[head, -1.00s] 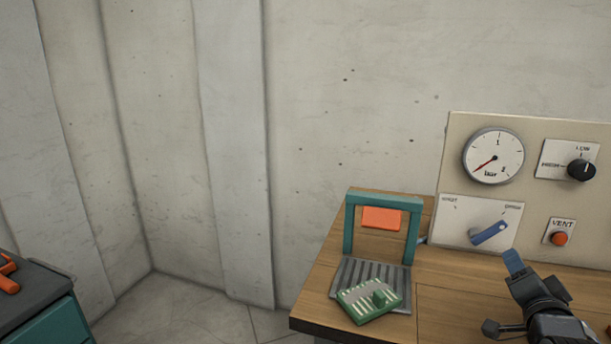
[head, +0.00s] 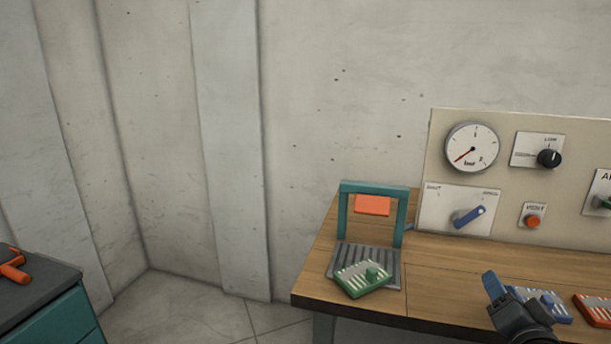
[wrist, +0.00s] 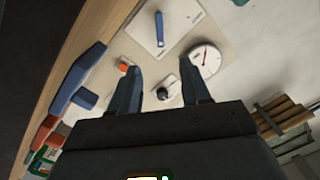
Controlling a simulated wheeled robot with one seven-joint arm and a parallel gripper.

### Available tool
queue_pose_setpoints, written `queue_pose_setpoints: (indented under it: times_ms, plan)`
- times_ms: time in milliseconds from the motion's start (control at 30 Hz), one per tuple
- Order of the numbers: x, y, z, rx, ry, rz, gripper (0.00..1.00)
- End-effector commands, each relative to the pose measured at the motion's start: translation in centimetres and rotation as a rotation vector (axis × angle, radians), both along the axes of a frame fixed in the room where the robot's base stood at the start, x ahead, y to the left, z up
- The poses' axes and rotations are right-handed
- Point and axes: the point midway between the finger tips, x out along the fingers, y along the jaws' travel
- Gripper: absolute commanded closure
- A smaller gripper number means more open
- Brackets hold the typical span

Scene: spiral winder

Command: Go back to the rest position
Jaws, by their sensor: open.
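My gripper (wrist: 162,95) is open in the wrist view, its two dark fingers apart with nothing between them. The panel with its gauge shows beyond the fingers, tilted in that view. In the head view part of my arm's end (head: 515,312) shows at the lower right, in front of the workbench's front edge. The fingertips do not show clearly there.
A wooden workbench (head: 450,300) carries a teal frame (head: 343,215) with a green card (head: 362,280) at its foot. A panel (head: 500,125) with a gauge (head: 472,147), blue lever (head: 468,217) and red button (head: 533,221) stands behind. A teal cabinet (head: 55,325) is at left. Floor between is clear.

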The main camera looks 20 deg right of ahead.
Motion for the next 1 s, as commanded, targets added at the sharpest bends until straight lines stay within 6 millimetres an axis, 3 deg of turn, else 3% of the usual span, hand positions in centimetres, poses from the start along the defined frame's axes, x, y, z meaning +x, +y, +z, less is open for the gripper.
queue_pose_setpoints:
  times_ms: [267,567,767,1000]
  plan:
    - [-4.3,5.1,-3.2,-0.109,0.096,0.093,0.53]
    - [-13.4,13.9,-6.3,-0.284,0.235,0.272,0.53]
    - [-20.1,19.2,-6.4,-0.379,0.303,0.389,0.53]
    - [-27.6,24.5,-4.5,-0.469,0.362,0.510,0.53]
